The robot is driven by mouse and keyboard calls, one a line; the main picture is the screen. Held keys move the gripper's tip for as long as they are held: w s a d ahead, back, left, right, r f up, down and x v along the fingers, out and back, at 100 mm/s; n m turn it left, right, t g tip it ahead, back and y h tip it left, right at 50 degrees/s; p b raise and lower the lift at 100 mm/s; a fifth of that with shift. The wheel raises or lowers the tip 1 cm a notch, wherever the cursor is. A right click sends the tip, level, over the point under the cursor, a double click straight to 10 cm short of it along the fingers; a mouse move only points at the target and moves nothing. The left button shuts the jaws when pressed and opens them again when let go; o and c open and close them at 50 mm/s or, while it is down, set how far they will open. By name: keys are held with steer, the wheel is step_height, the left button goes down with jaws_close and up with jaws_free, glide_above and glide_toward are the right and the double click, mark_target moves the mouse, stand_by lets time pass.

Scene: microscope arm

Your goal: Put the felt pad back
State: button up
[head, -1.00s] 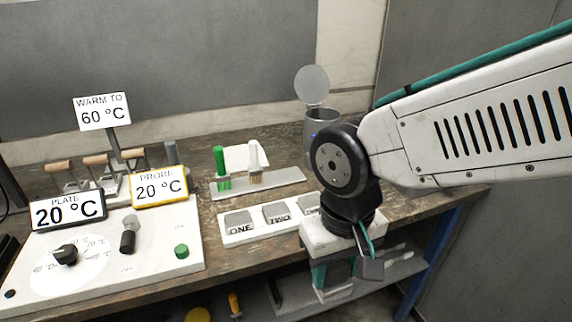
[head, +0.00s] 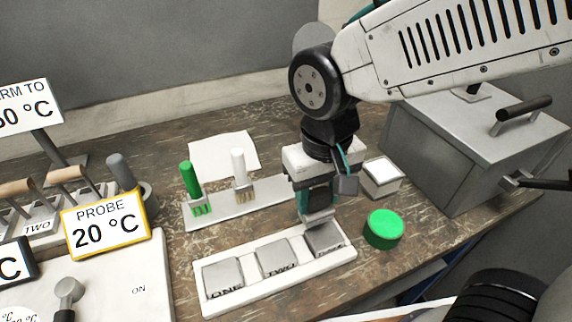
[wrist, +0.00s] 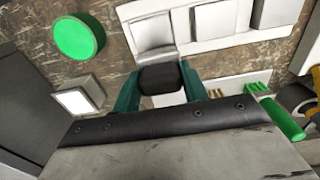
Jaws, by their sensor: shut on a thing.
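My gripper (head: 318,203) is over the far right end of the white tray, by the block marked THREE (head: 325,238). In the wrist view its teal fingers (wrist: 158,88) are shut on a dark rounded grip. This seems to be the handle of the felt pad (wrist: 160,78), with a grey part (head: 319,217) below it in the head view. The pad's underside is hidden, and I cannot tell whether it touches the tray or block. The white tray (head: 285,283) also bears grey blocks marked ONE (head: 222,277) and TWO (head: 276,259).
A green disc (head: 384,229) and a white-topped box (head: 382,178) stand right of my gripper. A rack (head: 217,209) with a green brush (head: 190,180) and a white brush (head: 239,172) lies behind the tray. A large grey box (head: 470,140) stands at right; the control panel (head: 110,285) is at left.

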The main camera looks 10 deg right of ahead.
steer(key=w+a, duration=0.1)
steer(key=w, duration=0.3)
steer(key=w+a+f, duration=0.1)
steer(key=w, duration=0.3)
steer(key=w+a, duration=0.1)
steer(key=w, duration=0.4)
steer(key=shift+a+f, duration=0.2)
steer(key=shift+a, duration=0.2)
steer(key=shift+f, duration=1.7)
steer(key=shift+f, duration=0.15)
steer(key=o, duration=1.1)
